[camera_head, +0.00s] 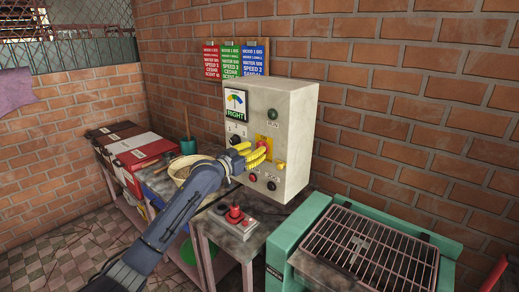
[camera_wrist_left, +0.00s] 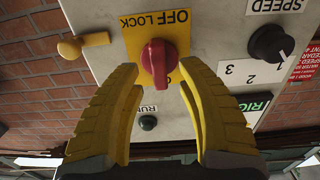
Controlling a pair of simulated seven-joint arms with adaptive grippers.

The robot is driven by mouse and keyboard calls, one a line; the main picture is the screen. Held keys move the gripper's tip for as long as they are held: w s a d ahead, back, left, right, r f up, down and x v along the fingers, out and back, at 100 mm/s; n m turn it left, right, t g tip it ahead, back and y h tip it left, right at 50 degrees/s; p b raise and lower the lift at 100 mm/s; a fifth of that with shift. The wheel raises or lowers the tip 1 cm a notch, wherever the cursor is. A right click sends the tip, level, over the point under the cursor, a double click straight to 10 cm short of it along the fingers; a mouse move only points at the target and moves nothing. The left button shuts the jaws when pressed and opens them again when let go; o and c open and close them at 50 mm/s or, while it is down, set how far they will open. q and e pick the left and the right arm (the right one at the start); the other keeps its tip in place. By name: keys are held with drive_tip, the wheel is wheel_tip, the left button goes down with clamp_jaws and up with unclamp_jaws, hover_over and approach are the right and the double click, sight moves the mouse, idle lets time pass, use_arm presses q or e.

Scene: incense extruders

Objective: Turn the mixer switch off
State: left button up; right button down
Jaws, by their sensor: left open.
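The mixer switch is a red rotary knob (camera_wrist_left: 157,62) on a yellow plate (camera_wrist_left: 178,22) marked "OFF" and "LOCK", fixed to a pale control box (camera_head: 295,110). In the head view the red knob (camera_head: 263,143) shows just beyond the yellow fingers. My left gripper (camera_head: 258,155) is at the front of the box, open. In the left wrist view its fingertips (camera_wrist_left: 159,70) lie on either side of the knob, with gaps showing; contact cannot be told. The knob's grip bar points roughly along the picture's vertical. My right gripper is not in view.
A black speed dial (camera_wrist_left: 270,43), a yellow knob (camera_wrist_left: 70,48) and a dark green RUN button (camera_wrist_left: 147,122) sit around the switch. A red-topped control (camera_head: 234,214) stands on the bench below. A grill (camera_head: 368,246) is at right.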

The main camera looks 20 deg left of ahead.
use_arm(q)
drive_tip(key=shift+x, duration=1.4)
clamp_jaws()
